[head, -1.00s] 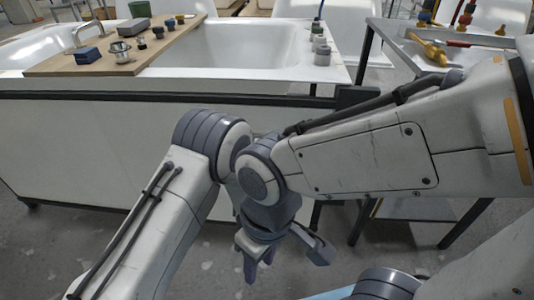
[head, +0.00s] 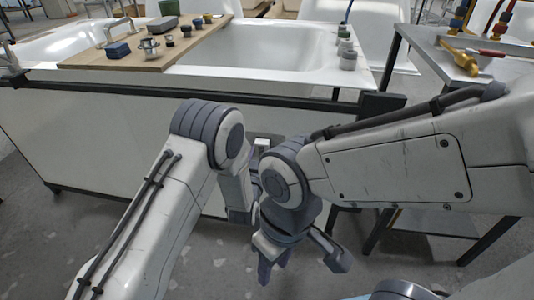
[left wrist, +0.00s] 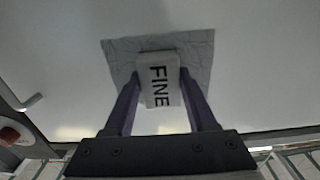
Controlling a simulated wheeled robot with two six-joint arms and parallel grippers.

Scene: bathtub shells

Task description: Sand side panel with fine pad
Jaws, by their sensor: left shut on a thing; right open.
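The white side panel (head: 110,140) of the tub faces me, and it fills much of the left wrist view (left wrist: 260,85). A grey, rough-looking square patch (left wrist: 198,48) shows on it there. My left gripper (left wrist: 160,88) is shut on a pale block marked FINE (left wrist: 158,68), the fine pad. The pad overlaps the lower middle of the patch in that view; I cannot tell if it touches. In the head view, my left gripper (head: 262,146) is near the panel, partly hidden by my right arm. My right gripper (head: 301,258) is open and empty, low over the floor.
A wooden board (head: 150,50) across the tub (head: 265,45) holds a blue block (head: 118,50), a green-grey block (head: 162,24) and several small fittings. Small jars (head: 347,52) stand on the right rim. A metal side table (head: 440,45) with tools stands at right.

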